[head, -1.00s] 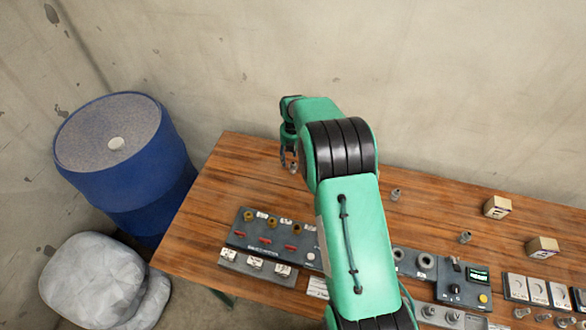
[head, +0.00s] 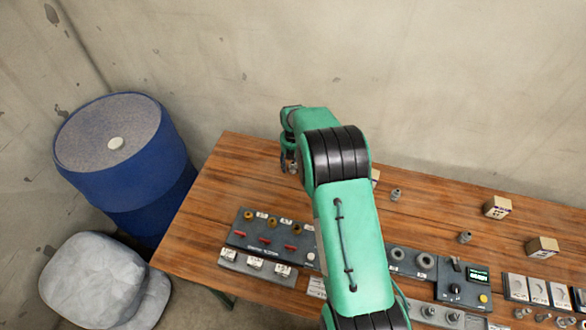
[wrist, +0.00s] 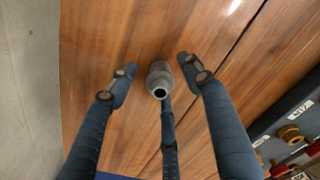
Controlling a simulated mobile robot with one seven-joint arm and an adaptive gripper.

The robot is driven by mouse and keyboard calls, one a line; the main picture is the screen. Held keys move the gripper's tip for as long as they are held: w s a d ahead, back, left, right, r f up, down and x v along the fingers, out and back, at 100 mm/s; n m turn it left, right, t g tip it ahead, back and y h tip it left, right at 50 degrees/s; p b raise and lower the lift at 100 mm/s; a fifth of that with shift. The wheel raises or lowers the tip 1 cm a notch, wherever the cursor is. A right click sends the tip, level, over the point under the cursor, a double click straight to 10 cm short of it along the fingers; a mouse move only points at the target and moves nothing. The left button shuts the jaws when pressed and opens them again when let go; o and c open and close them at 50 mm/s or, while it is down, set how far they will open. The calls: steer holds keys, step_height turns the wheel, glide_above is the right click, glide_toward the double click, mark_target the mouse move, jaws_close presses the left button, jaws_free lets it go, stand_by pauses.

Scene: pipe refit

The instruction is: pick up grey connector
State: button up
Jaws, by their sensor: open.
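A grey connector (wrist: 159,80), a short ribbed cylinder with a dark open end, stands on the wooden table in the wrist view. My gripper (wrist: 157,66) is open, with one finger to the connector's left and one to its right; a gap shows on both sides. A third dark finger lies just below the connector in the picture; I cannot tell if it touches. In the head view my gripper (head: 289,160) is low over the table's far left part, and the connector there is mostly hidden by it.
Two more grey fittings (head: 396,194) (head: 465,237) stand right of my arm. A valve panel (head: 270,237) is at the table's front left. Small boxes (head: 497,207) (head: 542,247) stand to the right. A blue barrel (head: 125,160) is beside the table.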

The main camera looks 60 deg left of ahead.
mark_target(293, 164)
steer(key=c, duration=1.3)
steer(key=shift+o, duration=0.2)
steer(key=shift+r, duration=0.2)
steer(key=shift+r, duration=1.4)
steer(key=shift+s+d+r, duration=0.1)
steer(key=shift+d+r, duration=0.1)
steer(key=shift+d, duration=0.05)
steer(key=s+d, duration=0.2)
steer(key=d, duration=0.2)
steer(key=s+d+r, duration=0.1)
steer(key=d, duration=0.4)
steer(key=s+d, duration=0.2)
steer(key=d, duration=0.3)
steer(key=shift+s+d+r, duration=0.15)
steer(key=shift+s+d, duration=0.05)
steer(key=shift+s, duration=0.15)
